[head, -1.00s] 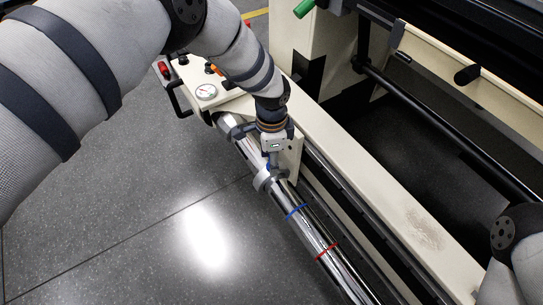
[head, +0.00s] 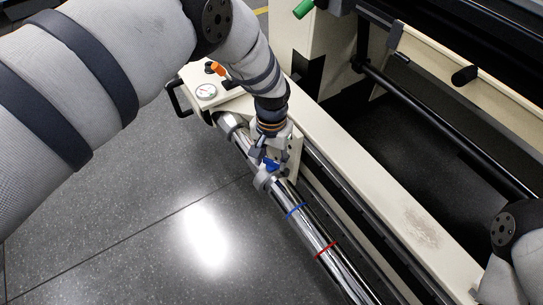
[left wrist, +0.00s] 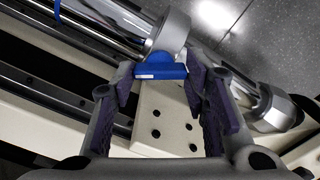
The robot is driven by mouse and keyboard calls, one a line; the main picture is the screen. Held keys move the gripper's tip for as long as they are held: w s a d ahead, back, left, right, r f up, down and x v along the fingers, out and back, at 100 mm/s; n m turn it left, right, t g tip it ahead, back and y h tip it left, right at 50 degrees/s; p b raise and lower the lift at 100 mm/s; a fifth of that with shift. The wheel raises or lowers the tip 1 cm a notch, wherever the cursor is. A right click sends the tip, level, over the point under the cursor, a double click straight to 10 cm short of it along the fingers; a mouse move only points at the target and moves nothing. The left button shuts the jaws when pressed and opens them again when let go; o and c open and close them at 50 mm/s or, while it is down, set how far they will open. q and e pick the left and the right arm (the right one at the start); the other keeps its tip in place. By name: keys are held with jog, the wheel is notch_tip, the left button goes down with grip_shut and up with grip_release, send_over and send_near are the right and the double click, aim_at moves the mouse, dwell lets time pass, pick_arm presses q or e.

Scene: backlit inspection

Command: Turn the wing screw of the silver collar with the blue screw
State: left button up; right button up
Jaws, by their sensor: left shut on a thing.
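The silver collar (head: 264,181) sits around the chrome bar. In the left wrist view the collar (left wrist: 173,32) is at the top, with the blue wing screw (left wrist: 160,70) standing out from it. My left gripper (left wrist: 160,76) is shut on the blue wing screw, its dark finger pads on either side of it. In the head view my left gripper (head: 271,158) points down at the collar from above, and some blue of the screw (head: 271,165) shows beside the fingers. My right gripper is out of view.
The chrome bar (head: 332,264) carries a blue ring mark (head: 295,211) and a red ring mark (head: 326,249) lower down. A cream beam (head: 385,210) runs close along its right side. Open floor lies left.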

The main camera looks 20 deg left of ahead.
aim_at(271, 161)
pick_arm(q)
jog(key=n, duration=0.5)
jog(key=shift+n, duration=0.4)
dwell(0.4)
jog(key=o, duration=1.2)
jog(key=shift+c, duration=0.2)
notch_tip(271, 161, up, 12)
